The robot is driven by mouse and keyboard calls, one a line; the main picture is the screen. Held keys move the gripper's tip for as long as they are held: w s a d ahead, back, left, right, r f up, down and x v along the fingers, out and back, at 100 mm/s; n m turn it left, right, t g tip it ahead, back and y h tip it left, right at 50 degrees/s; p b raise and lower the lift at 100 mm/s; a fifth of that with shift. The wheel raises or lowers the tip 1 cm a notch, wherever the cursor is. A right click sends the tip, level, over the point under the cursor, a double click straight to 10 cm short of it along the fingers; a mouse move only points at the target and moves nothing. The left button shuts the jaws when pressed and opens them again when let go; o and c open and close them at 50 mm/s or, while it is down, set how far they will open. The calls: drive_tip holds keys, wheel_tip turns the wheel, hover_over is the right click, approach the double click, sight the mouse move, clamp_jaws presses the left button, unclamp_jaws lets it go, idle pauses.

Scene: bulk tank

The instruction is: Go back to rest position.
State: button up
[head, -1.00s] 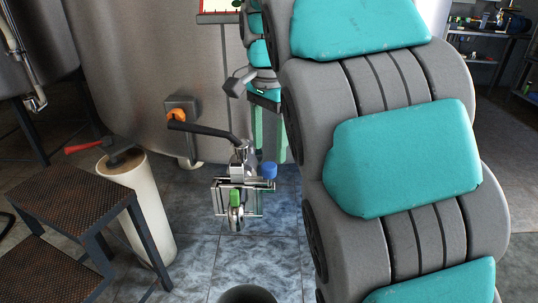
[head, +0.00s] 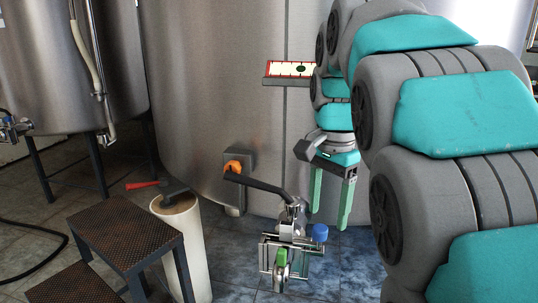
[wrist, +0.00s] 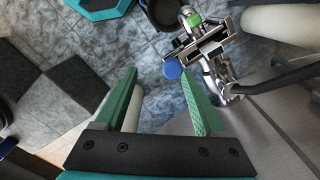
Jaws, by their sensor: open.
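My gripper (head: 330,200) hangs in front of the large steel tank (head: 215,90), with its two green fingers pointing down. It is open, with nothing between the fingers. The wrist view also shows the open gripper (wrist: 160,95), with the tiled floor beyond it. The tank's valve assembly (head: 290,240) is below and to the left of the gripper in the head view, apart from it. It has a blue cap (head: 320,232) and a green part (head: 281,257). In the wrist view the blue cap (wrist: 172,69) appears between the fingertips' line and the valve body.
A small tray (head: 290,72) juts from the tank. A black bucket (wrist: 168,12) sits on the floor.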

drive_tip(key=s+f+n+g, duration=0.1)
drive_tip(key=s+f+n, duration=1)
drive_tip(key=s+f, duration=1)
drive_tip(key=s, duration=0.3)
drive_tip(key=shift+a+n+g, duration=0.3)
